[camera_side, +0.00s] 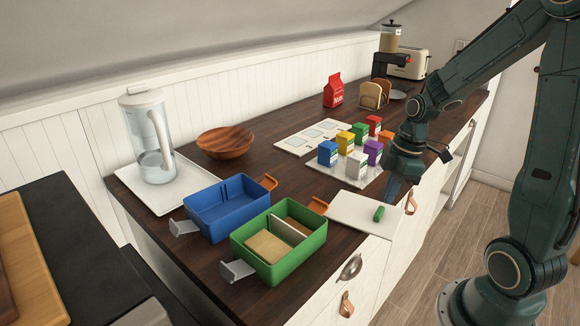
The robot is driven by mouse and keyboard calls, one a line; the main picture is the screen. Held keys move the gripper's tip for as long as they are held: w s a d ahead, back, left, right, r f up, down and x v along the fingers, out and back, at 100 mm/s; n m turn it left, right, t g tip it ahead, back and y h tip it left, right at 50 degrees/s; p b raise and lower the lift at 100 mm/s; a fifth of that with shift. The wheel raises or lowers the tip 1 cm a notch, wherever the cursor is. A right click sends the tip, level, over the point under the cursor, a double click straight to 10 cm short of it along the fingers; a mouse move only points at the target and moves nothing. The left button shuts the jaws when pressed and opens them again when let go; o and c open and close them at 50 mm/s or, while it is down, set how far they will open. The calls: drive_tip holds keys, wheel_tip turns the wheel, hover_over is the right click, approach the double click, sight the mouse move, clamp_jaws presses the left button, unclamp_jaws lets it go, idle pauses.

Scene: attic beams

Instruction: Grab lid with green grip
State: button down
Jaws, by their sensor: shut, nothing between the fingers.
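The lid (352,212) is a flat white panel with a small green grip (379,213) standing on it. It lies at the front edge of the dark wooden counter, right of the green box. My gripper (391,196) points down and is shut and empty. In the picture it is just above the green grip, by the lid's back right edge. I cannot tell its exact height over the lid.
A green box (281,275) with a divider and a blue box (226,226) stand left of the lid. Several coloured cartons stand on a white tray (324,164) behind. A wooden bowl (226,142) and a pitcher (150,137) are farther left.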

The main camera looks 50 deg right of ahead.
drive_tip(key=s+d, duration=0.7)
drive_tip(key=shift+s+d, duration=0.3)
drive_tip(key=c, duration=1.6)
unclamp_jaws()
drive_tip(key=w+a+r, duration=0.1)
drive_tip(key=w, duration=0.1)
drive_tip(key=w+a+r+n, duration=0.1)
drive_tip(key=w+a, duration=0.1)
drive_tip(key=w+a+r+n, duration=0.1)
drive_tip(key=w+a, duration=0.1)
drive_tip(key=shift+w, duration=0.4)
drive_tip(key=w+a+r+n, duration=0.2)
drive_tip(key=a+r, duration=0.1)
drive_tip(key=a, duration=0.5)
drive_tip(key=w+a+r+n+g, duration=0.1)
drive_tip(key=w+a+r+n, duration=0.1)
drive_tip(key=a, duration=0.6)
drive_tip(key=w+a+r+n, duration=0.2)
drive_tip(key=a+r, duration=0.3)
drive_tip(key=a, duration=0.3)
drive_tip(key=shift+w+a+n, duration=0.1)
drive_tip(key=shift+w+n, duration=0.3)
drive_tip(key=shift+w, duration=0.15)
drive_tip(key=shift+f, duration=0.1)
